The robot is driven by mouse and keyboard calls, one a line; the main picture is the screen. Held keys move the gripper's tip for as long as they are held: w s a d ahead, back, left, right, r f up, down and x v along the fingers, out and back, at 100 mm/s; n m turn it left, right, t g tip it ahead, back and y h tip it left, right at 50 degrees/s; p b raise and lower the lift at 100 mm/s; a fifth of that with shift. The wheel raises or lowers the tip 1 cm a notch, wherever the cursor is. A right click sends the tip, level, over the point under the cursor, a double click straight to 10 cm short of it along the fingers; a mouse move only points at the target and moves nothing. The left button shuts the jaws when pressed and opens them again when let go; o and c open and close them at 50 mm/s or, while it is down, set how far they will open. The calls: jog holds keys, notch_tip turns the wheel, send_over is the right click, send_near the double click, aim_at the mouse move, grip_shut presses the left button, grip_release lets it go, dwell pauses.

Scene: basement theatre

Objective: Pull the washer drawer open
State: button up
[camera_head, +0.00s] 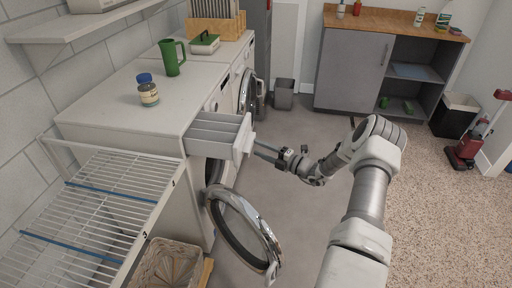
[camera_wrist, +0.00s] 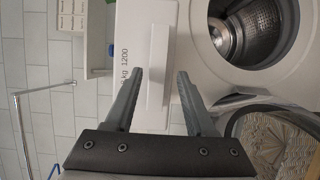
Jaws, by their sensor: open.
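The washer drawer (camera_head: 218,133) is pulled out from the front of the near white washer (camera_head: 135,115), its pale grey compartments showing from above. Its white front panel (camera_wrist: 128,20) fills the upper middle of the wrist view, with a raised white handle (camera_wrist: 158,90). My gripper (camera_head: 256,148) is at the drawer's front in the head view. In the wrist view my gripper (camera_wrist: 163,74) is open, with one finger on each side of the handle. I cannot tell whether either finger touches it.
The washer's round door (camera_head: 245,235) hangs open below the drawer. A wire rack (camera_head: 95,205) and basket (camera_head: 165,268) stand at left. A green mug (camera_head: 173,58) and blue-lidded jar (camera_head: 148,93) stand on top. The floor (camera_head: 295,200) right of the washer is clear.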

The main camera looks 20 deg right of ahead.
jog(key=p+v, duration=0.1)
jog(key=v, duration=1.4)
